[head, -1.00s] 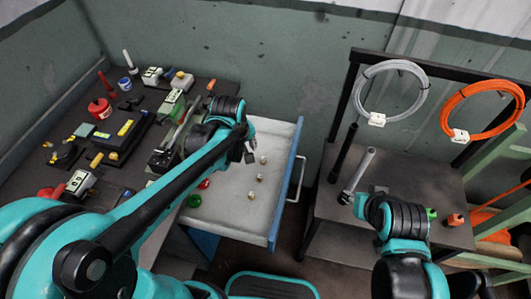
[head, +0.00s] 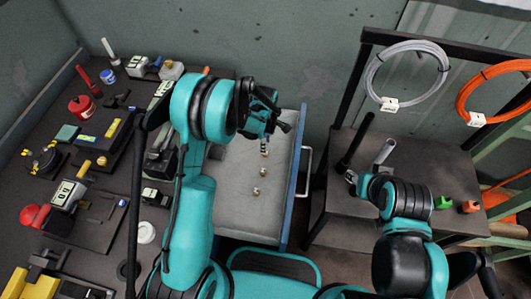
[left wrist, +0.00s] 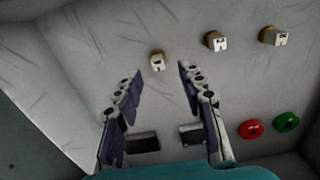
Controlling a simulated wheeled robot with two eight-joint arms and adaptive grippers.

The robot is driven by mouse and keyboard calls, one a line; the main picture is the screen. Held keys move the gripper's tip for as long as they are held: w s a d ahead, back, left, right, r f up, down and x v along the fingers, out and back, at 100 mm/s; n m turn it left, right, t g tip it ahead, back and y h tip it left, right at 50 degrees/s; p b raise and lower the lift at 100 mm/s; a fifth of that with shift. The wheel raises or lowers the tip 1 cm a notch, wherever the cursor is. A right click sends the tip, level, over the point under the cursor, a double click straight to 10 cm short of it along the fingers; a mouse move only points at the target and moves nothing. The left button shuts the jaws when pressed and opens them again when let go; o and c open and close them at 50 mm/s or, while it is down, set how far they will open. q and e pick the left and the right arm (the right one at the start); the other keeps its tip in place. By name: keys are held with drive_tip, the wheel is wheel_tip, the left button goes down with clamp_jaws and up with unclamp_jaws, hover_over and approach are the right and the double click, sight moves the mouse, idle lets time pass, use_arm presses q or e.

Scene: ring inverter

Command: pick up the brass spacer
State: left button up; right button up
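Three small brass pieces with pale tops, which look like spacers, lie on the grey drawer floor. In the left wrist view the nearest brass spacer (left wrist: 157,61) sits between and just beyond the fingertips; the others (left wrist: 215,41) (left wrist: 275,37) lie to the right. In the head view two show clearly (head: 261,172) (head: 257,190); another (head: 264,151) is close below my left gripper (head: 278,117). My left gripper (left wrist: 160,72) is open and empty, pointing down into the drawer. My right gripper (head: 350,177) is over the side table; its finger opening is unclear.
A red ring (left wrist: 250,128) and a green ring (left wrist: 286,121) lie in the drawer (head: 226,205), whose walls surround the spacers. The left workbench is crowded with tools and meters. A grey tube (head: 385,151) is by my right gripper on the side table (head: 340,230).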

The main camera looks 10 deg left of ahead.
use_arm(q)
drive_tip(key=f+b, duration=0.1)
drive_tip(key=f, duration=0.1)
drive_tip(key=f+b, duration=0.1)
drive_tip(key=f, duration=0.1)
drive_tip(key=shift+w+f, duration=0.2)
drive_tip(key=shift+f, duration=0.15)
drive_tip(key=shift+r, duration=0.15)
clamp_jaws()
